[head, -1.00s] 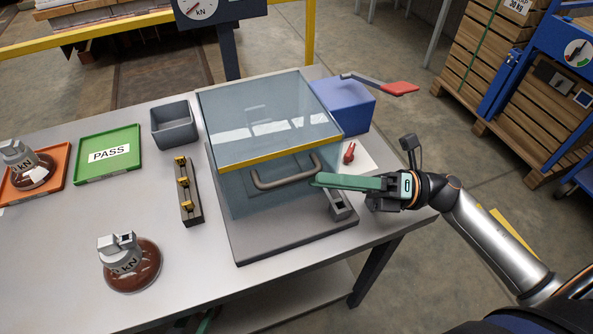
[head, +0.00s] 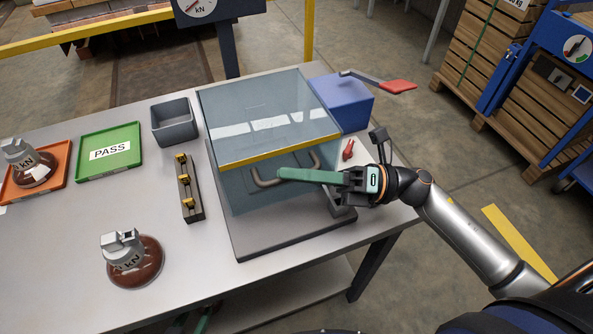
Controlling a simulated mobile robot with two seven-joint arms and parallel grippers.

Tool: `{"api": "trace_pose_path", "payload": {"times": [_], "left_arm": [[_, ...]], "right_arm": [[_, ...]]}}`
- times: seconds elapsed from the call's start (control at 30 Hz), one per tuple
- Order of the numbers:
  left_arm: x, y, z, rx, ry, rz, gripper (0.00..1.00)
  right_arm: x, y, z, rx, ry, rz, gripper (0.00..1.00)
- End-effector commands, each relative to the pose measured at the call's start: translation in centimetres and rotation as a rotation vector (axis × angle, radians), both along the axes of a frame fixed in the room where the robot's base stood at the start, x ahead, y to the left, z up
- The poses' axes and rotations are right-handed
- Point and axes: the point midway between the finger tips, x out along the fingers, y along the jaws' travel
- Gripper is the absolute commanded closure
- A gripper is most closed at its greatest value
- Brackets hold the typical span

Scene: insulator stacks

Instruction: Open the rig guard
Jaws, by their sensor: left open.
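The rig guard (head: 262,125) is a clear box with a yellow front edge (head: 280,151), standing closed on a grey base plate (head: 290,232). A bar handle (head: 265,183) is on its front. My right gripper (head: 284,174) reaches in from the right, and its green fingers overlap the middle of the handle. The fingers line up edge-on, so I cannot tell the gap between them or whether they touch the bar. My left gripper (head: 203,319) shows only as a bit of green finger below the table's front edge; it is open, and the rest is hidden.
A blue box (head: 343,103) with a red-ended lever (head: 398,86) stands behind right. Left of the guard are a slotted rack (head: 189,190), a grey bin (head: 174,122), a green PASS tray (head: 108,153), an orange tray (head: 60,176) and a brown insulator (head: 140,265).

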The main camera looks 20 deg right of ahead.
Motion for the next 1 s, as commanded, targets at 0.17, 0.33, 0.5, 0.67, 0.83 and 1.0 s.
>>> {"api": "trace_pose_path", "payload": {"times": [0.17, 0.33, 0.5, 0.67, 0.83, 1.0], "left_arm": [[0.21, 0.00, 0.17, -0.001, -0.005, 0.000, 0.50], [0.27, -0.01, 0.22, -0.001, -0.007, 0.000, 0.50], [0.27, -0.01, 0.23, -0.001, -0.007, 0.000, 0.50], [0.28, -0.02, 0.24, -0.001, -0.007, 0.000, 0.50], [0.28, -0.03, 0.24, -0.002, -0.007, 0.001, 0.50], [0.29, -0.05, 0.24, -0.002, -0.007, 0.001, 0.50]], "right_arm": [[-0.01, -0.02, -0.01, 0.000, 0.000, 0.000, 1.00], [-0.02, -0.02, -0.01, -0.001, 0.000, 0.001, 1.00], [-0.02, -0.02, -0.01, -0.001, 0.000, 0.001, 1.00], [-0.02, -0.02, -0.01, -0.001, 0.000, 0.001, 1.00], [-0.02, -0.02, -0.01, -0.001, 0.000, 0.001, 1.00], [-0.03, -0.03, -0.02, -0.001, 0.000, 0.001, 1.00]]}}
